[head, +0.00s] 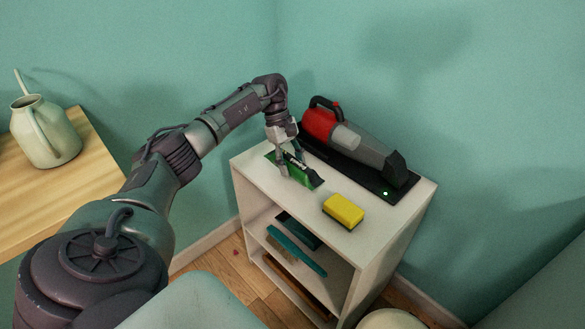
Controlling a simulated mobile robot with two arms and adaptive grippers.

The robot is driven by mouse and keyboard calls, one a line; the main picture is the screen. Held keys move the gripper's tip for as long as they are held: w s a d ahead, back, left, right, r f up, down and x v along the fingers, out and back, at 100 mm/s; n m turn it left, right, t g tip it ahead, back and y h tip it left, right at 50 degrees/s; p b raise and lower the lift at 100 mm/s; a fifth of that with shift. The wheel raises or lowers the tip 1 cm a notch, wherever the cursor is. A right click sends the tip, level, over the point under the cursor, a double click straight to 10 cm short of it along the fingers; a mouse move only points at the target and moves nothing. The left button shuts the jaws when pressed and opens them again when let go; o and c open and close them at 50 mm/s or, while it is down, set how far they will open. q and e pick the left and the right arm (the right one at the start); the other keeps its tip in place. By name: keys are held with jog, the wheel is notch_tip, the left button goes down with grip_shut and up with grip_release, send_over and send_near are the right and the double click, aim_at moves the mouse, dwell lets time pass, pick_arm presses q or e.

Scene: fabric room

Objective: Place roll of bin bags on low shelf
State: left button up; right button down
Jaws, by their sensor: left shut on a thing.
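My left gripper (290,164) reaches down over the top of a small white shelf unit (245,170). It is shut on a green item with a dark top (303,179), which looks like the roll of bin bags. The fingers hide part of it. The item is at or just above the left part of the unit's top; I cannot tell if it touches. Below the top, the unit has lower open shelves. A teal-handled brush (297,252) lies on one of them. My right gripper is not in view.
A yellow sponge (344,210) lies on the unit's top near the front edge. A red and grey handheld vacuum (345,133) rests on a dark base (398,188) at the back. A watering can (42,132) stands on a wooden table (85,170) at left.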

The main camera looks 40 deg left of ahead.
aim_at(292, 174)
pick_arm(q)
notch_tip(292, 174, down, 4)
jog(key=shift+d+r, duration=0.1)
jog(key=shift+r, duration=0.15)
jog(key=shift+f, duration=0.2)
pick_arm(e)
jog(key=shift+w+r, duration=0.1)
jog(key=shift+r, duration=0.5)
pick_arm(q)
jog(key=shift+b, duration=0.3)
jog(key=o, duration=1.4)
jog(key=shift+c, duration=0.2)
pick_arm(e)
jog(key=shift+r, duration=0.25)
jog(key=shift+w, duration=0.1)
